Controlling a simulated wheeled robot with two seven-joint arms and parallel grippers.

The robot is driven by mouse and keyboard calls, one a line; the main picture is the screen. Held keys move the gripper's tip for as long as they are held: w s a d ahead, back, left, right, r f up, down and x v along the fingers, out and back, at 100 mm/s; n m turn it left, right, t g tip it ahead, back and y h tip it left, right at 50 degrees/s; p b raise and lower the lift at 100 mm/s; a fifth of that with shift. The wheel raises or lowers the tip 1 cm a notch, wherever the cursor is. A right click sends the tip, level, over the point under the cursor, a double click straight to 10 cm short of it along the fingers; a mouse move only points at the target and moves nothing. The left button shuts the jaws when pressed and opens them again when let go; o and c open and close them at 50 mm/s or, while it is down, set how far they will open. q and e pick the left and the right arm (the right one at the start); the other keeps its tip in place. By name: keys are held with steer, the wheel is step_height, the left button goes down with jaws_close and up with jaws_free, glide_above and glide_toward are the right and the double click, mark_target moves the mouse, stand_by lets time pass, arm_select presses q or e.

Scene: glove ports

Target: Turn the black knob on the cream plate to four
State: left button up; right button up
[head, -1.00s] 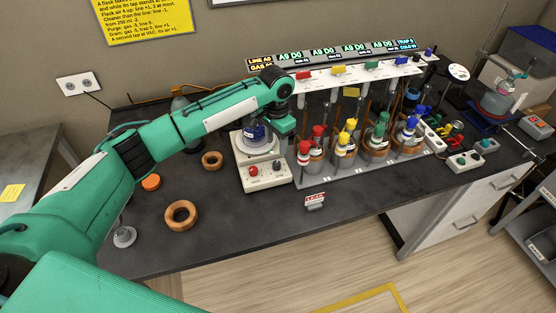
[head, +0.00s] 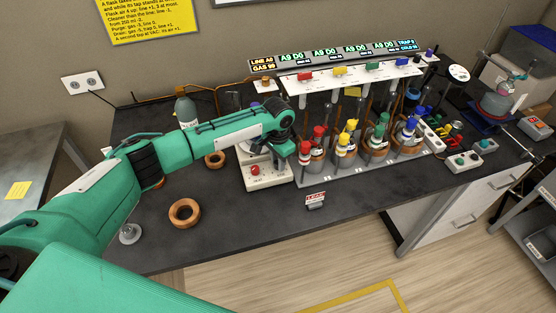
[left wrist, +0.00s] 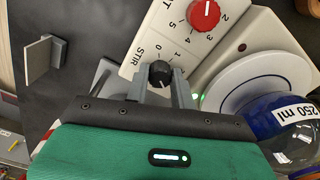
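The black knob (left wrist: 160,74) sits on the cream plate (left wrist: 172,42), beside the word STIR and a scale of printed numbers. Its pointer is too small to read. My left gripper (left wrist: 158,82) has one grey finger on each side of the knob. The fingers stand apart, and a narrow gap seems to show beside the knob; firm contact cannot be told. In the head view my left gripper (head: 284,163) is over the right part of the plate's front (head: 258,184), and my arm hides the black knob. My right gripper is not in view.
A red knob (left wrist: 203,14) is on the same plate. A round white top (left wrist: 262,82) and a blue 250 ml flask (left wrist: 290,128) are close to the gripper. Several coloured-tap flasks (head: 318,145) stand to the right. A cork ring (head: 184,213) lies at front left.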

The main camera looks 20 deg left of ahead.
arm_select(q)
steer(key=c, duration=0.3)
steer(key=shift+c, duration=0.2)
steer(key=shift+m, duration=0.7)
steer(key=m+p, duration=0.1)
steer(key=m, duration=0.2)
steer(key=shift+r+m, duration=0.1)
steer(key=shift+m, duration=0.3)
steer(key=shift+w+m, duration=0.1)
steer(key=shift+m, duration=1.1)
